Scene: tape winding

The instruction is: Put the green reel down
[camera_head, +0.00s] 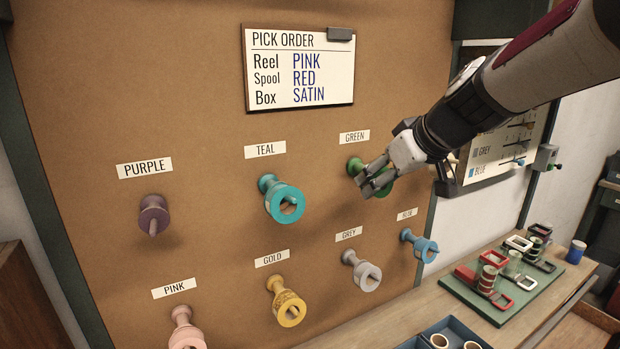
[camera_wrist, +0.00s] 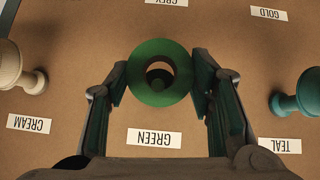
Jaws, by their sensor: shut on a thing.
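The green reel (camera_wrist: 160,47) is between my gripper's two fingers in the wrist view, which touch its left and right rims. My gripper (camera_head: 372,182) is shut on it at the brown board, under the GREEN label (camera_head: 355,137). In the head view the green reel (camera_head: 355,166) is partly hidden behind my fingers. The end of a peg shows inside the reel's hole in the wrist view, so the reel is around its peg. The gripper (camera_wrist: 160,82) faces the board in the wrist view.
A teal reel (camera_head: 285,201) hangs to the left, and grey (camera_head: 366,275) and blue (camera_head: 424,247) reels hang below. A cream reel (camera_wrist: 22,68) shows in the wrist view. The pick order card (camera_head: 299,67) is above. A bench (camera_head: 400,318) with a green mat (camera_head: 552,282) stands at lower right.

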